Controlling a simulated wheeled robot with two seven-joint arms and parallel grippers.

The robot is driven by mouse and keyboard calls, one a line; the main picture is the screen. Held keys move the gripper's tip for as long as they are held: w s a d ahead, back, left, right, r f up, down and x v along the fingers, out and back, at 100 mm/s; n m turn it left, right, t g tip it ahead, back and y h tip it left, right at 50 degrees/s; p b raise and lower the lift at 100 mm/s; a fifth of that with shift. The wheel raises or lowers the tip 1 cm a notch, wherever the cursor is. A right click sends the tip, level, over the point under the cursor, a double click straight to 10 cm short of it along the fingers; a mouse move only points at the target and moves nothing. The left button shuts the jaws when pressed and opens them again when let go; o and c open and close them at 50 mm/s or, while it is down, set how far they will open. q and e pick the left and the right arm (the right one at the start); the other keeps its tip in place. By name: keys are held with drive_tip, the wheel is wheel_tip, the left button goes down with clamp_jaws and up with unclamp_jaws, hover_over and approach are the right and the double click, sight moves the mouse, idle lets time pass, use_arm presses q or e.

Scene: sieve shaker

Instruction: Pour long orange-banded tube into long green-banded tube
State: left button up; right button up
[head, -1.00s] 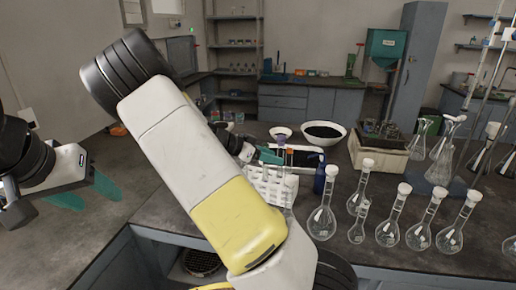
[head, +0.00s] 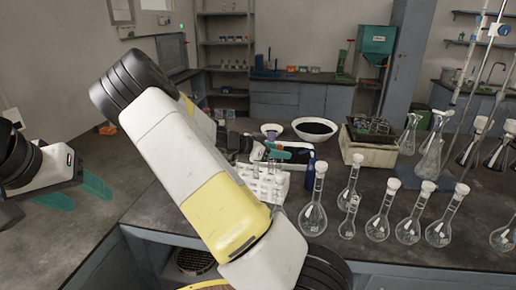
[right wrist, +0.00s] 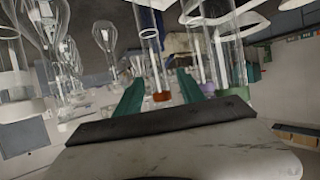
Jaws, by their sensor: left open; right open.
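My left gripper (head: 76,194) is open and empty at the far left, well away from the tubes. My right gripper (head: 270,152) is open at the upper part of the white tube rack (head: 270,193); its fingers also show in the right wrist view (right wrist: 160,92). There, a clear tube with an orange band (right wrist: 161,96) stands in the gap between the two fingers. A larger-looking tube with a green band (right wrist: 236,92) is to its right, beyond a purple-banded tube (right wrist: 208,87). In the head view, the tubes' bands are too small or covered to tell apart.
Several stoppered flasks (head: 313,218) stand right of the rack, with a blue bottle (head: 308,172) close beside it. Two bowls (head: 314,129) and a beige box (head: 366,150) are behind. My right arm crosses the middle and hides part of the bench.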

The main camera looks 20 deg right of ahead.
clamp_jaws()
drive_tip(key=shift+r, duration=0.15)
wheel_tip(320, 180, up, 11)
drive_tip(key=shift+r, duration=0.15)
idle(1.2)
idle(0.4)
